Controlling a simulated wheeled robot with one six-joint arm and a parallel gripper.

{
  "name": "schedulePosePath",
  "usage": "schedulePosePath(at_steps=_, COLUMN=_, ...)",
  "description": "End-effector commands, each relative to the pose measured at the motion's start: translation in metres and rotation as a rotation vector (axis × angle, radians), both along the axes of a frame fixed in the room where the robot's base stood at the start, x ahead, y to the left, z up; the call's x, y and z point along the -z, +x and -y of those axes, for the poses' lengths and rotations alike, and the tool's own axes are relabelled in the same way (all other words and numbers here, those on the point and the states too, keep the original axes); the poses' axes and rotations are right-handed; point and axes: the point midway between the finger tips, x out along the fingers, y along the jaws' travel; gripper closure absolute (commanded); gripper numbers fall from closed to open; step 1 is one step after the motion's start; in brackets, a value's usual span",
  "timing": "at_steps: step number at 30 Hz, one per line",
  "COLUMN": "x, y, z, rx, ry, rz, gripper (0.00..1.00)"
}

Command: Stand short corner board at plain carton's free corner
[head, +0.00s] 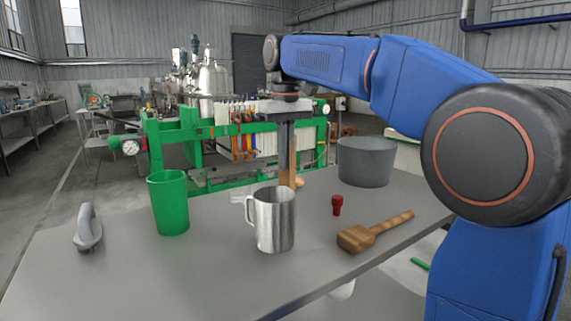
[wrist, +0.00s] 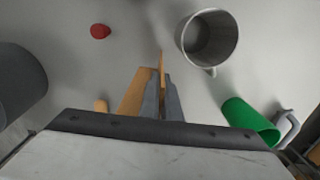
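My gripper (head: 284,172) points down over the table, behind the metal pitcher. In the wrist view, my gripper (wrist: 163,114) has its two grey fingers close together on a thin brown edge. That edge belongs to a brown corner board (wrist: 134,93), whose other face shows left of the fingers. In the head view, the board (head: 291,155) stands roughly upright beside the fingers. Its lower end is partly hidden by the pitcher, and I cannot tell whether it touches the table. I see no plain carton in either view.
The metal pitcher (head: 275,222) stands close in front of my gripper. A green cup (head: 168,203), grey iron-like object (head: 88,232), red knob (head: 337,205), wooden mallet (head: 370,233) and grey tub (head: 365,162) are around the grey table (head: 150,275). The table's front left is clear.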

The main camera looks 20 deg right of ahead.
Motion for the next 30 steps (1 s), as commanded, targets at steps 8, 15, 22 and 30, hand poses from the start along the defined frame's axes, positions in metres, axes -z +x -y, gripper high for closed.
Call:
schedulePosePath(at_steps=8, x=0.014, y=0.0, z=0.0, rx=0.0, ry=0.0, rz=0.001, gripper=1.0)
schedulePosePath(at_steps=15, x=0.016, y=0.0, z=0.0, rx=0.0, ry=0.0, rz=0.0, gripper=1.0)
schedulePosePath(at_steps=22, x=0.016, y=0.0, z=0.0, rx=0.0, ry=0.0, rz=0.001, gripper=0.78)
schedulePosePath(at_steps=30, x=0.012, y=0.0, z=0.0, rx=0.0, ry=0.0, rz=0.001, gripper=0.78)
